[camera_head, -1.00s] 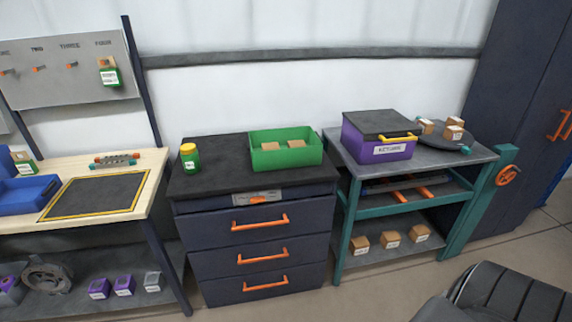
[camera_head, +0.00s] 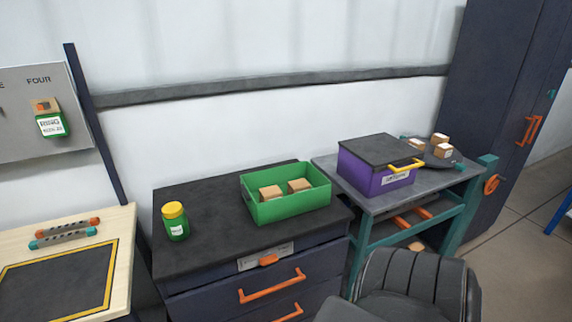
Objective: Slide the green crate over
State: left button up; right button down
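The green crate (camera_head: 290,207) stands on the black top of the drawer cabinet (camera_head: 205,228), toward its right side. It is open at the top, with two small cardboard boxes (camera_head: 284,189) inside. A green jar with a yellow lid (camera_head: 175,222) stands on the same top, to the left of the crate and apart from it. Neither of my grippers is in view.
A purple bin with a dark lid and yellow handle (camera_head: 375,180) sits on the grey table at the right. The wooden bench (camera_head: 120,235) is at the left. The cabinet's top between jar and crate is clear.

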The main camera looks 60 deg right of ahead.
aim_at(319, 195)
jog(key=z, duration=0.5)
jog(key=i, duration=0.8)
jog(key=z, duration=0.8)
